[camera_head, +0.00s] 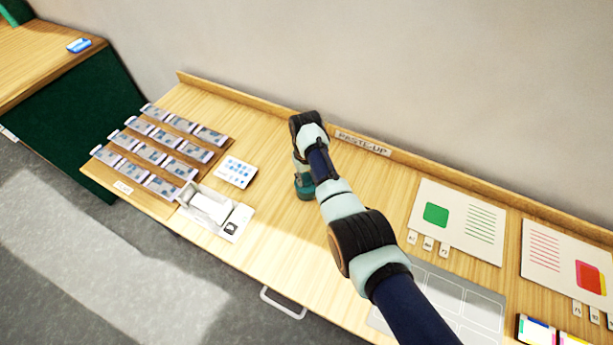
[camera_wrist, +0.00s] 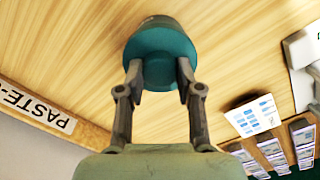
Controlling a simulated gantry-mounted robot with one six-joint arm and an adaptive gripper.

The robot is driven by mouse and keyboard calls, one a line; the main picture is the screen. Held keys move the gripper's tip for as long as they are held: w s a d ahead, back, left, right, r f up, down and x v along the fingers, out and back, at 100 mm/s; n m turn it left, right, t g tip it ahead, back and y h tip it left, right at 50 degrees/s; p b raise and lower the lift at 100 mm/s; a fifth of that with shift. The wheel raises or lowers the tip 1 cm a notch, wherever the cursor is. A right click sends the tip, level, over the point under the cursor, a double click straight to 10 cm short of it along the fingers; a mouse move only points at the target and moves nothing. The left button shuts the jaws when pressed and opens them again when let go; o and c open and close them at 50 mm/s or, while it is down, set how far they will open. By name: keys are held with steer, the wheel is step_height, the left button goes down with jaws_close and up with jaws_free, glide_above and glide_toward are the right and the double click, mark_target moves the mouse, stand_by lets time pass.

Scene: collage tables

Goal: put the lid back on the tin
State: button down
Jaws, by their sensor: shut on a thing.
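My gripper (camera_wrist: 160,72) is shut on a round teal piece, which I take to be the lid (camera_wrist: 160,42). One finger presses on each side of it. A dark rim shows just beyond the teal piece in the wrist view; I take it to be part of the tin (camera_wrist: 158,19). In the head view a teal round shape (camera_head: 305,189) stands under my wrist, low over the table. My arm partly covers it. I cannot tell whether the lid is seated on the tin or held just above it.
A white card (camera_head: 236,172), a white tray (camera_head: 210,206) and racks of small grey packets (camera_head: 150,152) lie to the left. White printed sheets (camera_head: 458,220) lie to the right. A wooden ledge labelled PASTE-UP (camera_head: 362,143) runs along the wall. Bare tabletop surrounds the teal shape.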

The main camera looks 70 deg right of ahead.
stand_by(0.3)
steer(key=c, duration=0.7)
jaws_free()
steer(key=shift+o, duration=0.4)
steer(key=o, duration=0.4)
steer(key=shift+r, duration=0.15)
step_height(320, 180, up, 7)
steer(key=p, duration=0.7)
